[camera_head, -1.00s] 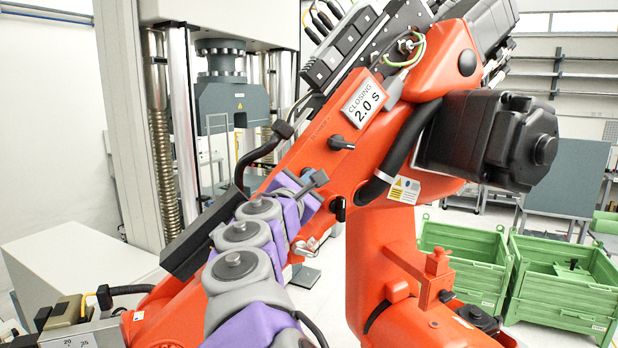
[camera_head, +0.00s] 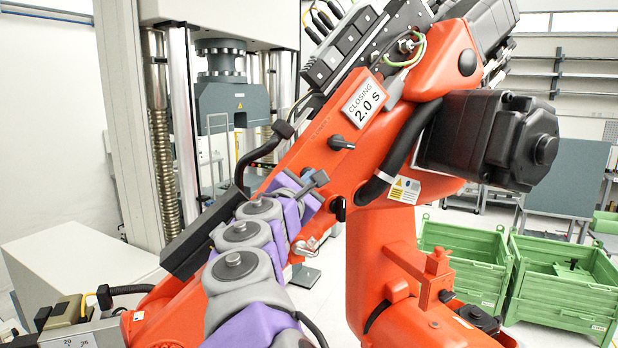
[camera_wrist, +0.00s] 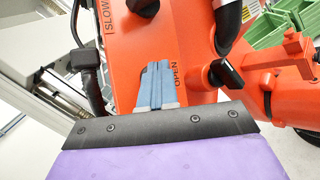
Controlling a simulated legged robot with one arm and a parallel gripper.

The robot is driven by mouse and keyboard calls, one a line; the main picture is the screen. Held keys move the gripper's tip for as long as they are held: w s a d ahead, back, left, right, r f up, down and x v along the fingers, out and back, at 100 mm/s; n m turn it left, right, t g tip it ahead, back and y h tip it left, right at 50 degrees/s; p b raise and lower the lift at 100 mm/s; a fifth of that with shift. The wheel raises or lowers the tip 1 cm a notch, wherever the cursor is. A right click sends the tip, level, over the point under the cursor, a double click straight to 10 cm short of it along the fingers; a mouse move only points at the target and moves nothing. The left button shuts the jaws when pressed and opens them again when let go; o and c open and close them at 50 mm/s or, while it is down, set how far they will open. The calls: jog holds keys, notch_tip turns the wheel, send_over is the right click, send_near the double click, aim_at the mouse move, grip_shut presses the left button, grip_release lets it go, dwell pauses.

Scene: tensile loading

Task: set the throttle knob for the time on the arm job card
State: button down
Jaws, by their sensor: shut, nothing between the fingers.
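The job card (camera_head: 364,104) is a white plate reading "CLOSING 2.0 S", fixed on the big orange arm. Below it a black knob (camera_head: 341,143) sticks out of the orange face. In the wrist view a black knob (camera_wrist: 145,8) is cut by the top edge, right of a "SLOW" label (camera_wrist: 110,15). A second black knob (camera_wrist: 228,72) is right of an "OPEN" label (camera_wrist: 178,75). My gripper (camera_head: 318,180) is below the upper knob and apart from it. Its blue-grey fingers (camera_wrist: 155,85) are shut and empty, partly covering the orange face by "OPEN".
A black cable (camera_head: 378,188) loops near the orange arm's joint. A testing machine column (camera_head: 180,130) stands at the left. An orange T-shaped handle (camera_head: 437,265) rises at the lower right. Green crates (camera_head: 465,265) stand on the floor behind it.

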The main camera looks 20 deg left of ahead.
jog(key=shift+s+d, duration=0.55)
jog(key=shift+d, duration=0.2)
